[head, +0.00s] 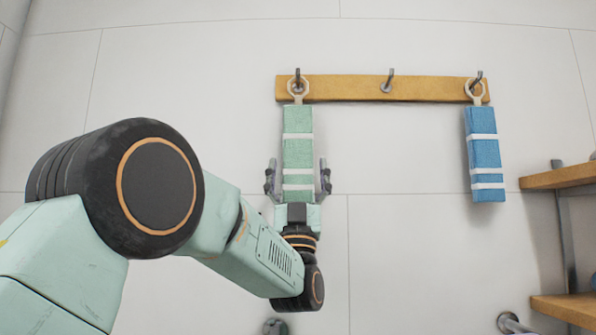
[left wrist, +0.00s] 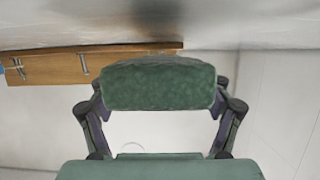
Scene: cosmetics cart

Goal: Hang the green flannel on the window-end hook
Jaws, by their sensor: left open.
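The green flannel (head: 298,122) has white stripes and hangs straight down, its pale ring (head: 298,90) at the left hook (head: 297,75) of a wooden rail (head: 340,88). My left gripper (head: 297,178) is open, with one finger on each side of the flannel's lower part. In the left wrist view the flannel's end (left wrist: 160,85) lies between the spread fingers, with a gap visible at the sides in the head view. No window shows, so I cannot tell which hook is at the window end. My right gripper is not in view.
The middle hook (head: 388,82) is empty. A blue striped flannel (head: 483,150) hangs from the right hook (head: 476,80). Wooden shelves (head: 556,177) stand at the right edge. The white wall between the two flannels is clear.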

